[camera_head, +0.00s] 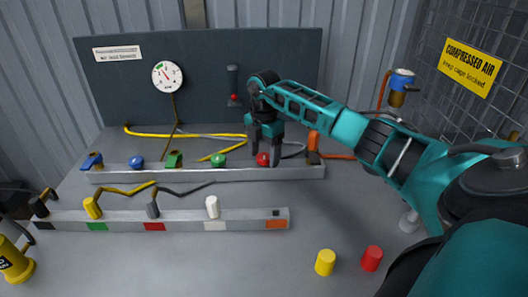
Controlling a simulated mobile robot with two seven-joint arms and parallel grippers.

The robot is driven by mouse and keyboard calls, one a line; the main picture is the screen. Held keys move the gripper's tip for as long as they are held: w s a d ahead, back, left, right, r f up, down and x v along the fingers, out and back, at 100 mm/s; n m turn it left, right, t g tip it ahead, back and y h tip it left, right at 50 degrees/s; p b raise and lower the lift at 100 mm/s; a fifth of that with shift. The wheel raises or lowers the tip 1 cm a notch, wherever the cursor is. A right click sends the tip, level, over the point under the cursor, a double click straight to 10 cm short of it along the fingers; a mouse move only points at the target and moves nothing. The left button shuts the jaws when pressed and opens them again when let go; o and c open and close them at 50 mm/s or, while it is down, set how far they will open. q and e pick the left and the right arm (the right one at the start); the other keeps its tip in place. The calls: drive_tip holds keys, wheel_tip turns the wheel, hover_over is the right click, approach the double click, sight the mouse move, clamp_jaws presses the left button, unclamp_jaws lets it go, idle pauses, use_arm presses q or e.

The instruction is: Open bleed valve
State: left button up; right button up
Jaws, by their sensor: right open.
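My right arm reaches in from the right, and its gripper (266,148) points down over the back rail (240,174). Its two dark fingers are apart. A red knob (263,159) on that rail shows between and just below the fingertips; I cannot tell whether they touch it. To its left on the rail are a green knob (218,160), a green block-like fitting (174,159), a blue knob (136,162) and a blue fitting (91,160). No readable label marks which one is the bleed valve. My left gripper is out of view.
A front rail (180,223) carries yellow, grey and white plugs. A gauge (167,75) hangs on the dark back panel (215,55). Loose yellow (325,262) and red (371,258) cylinders stand front right. A yellow canister (14,262) stands at left. A wire cage is at right.

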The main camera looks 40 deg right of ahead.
drive_tip(key=c, duration=1.1)
drive_tip(key=shift+o, duration=0.2)
